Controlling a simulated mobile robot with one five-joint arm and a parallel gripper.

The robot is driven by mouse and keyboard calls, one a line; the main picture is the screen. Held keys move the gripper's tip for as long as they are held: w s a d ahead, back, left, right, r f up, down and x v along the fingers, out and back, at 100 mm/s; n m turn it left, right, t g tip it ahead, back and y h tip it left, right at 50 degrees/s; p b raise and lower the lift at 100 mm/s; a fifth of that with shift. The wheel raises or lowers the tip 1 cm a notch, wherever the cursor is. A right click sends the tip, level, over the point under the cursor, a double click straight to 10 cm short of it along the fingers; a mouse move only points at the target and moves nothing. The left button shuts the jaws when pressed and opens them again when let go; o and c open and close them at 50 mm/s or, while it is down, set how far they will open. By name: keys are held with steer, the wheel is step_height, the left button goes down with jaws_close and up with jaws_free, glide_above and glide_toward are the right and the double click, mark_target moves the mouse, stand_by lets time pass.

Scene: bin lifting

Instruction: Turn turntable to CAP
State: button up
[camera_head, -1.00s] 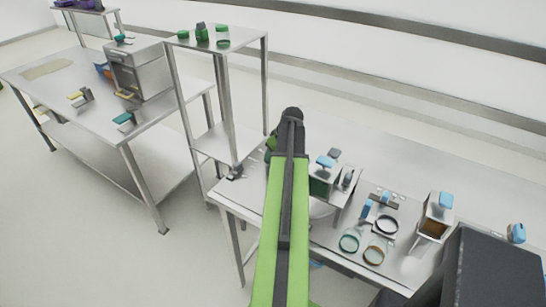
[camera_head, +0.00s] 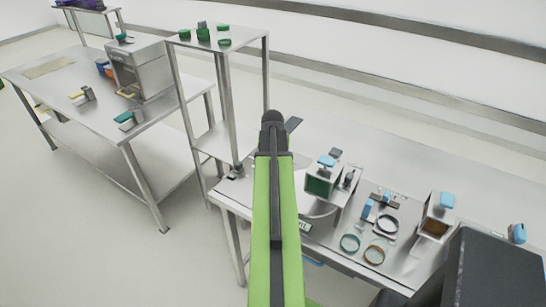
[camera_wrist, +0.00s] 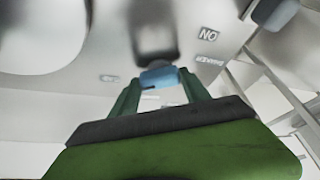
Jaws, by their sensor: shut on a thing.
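In the wrist view, my gripper (camera_wrist: 160,90) has its green fingers on either side of a blue handle (camera_wrist: 158,78) and is shut on it. A blurred dark grey part runs up from the handle. A large pale disc (camera_wrist: 40,30), which looks like the turntable, shows at the upper left. A label reading NO (camera_wrist: 207,34) is at the upper right; a smaller label (camera_wrist: 210,61) below it is hard to read. I cannot make out CAP. In the head view, part of the turntable (camera_head: 318,208) shows right of my green arm; my gripper is hidden there.
The metal bench holds a box with a blue-handled top (camera_head: 322,182), a teal ring (camera_head: 350,243), a brown ring (camera_head: 374,254) and another box (camera_head: 436,225). A tall metal shelf (camera_head: 232,90) stands at the left.

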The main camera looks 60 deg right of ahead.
steer(key=shift+m, duration=0.3)
steer(key=o, duration=1.4)
steer(key=shift+r, duration=0.15)
steer(key=p+v, duration=1.6)
steer(key=v, duration=0.1)
steer(key=shift+w+a+r, duration=0.1)
steer(key=shift+w+a, duration=0.05)
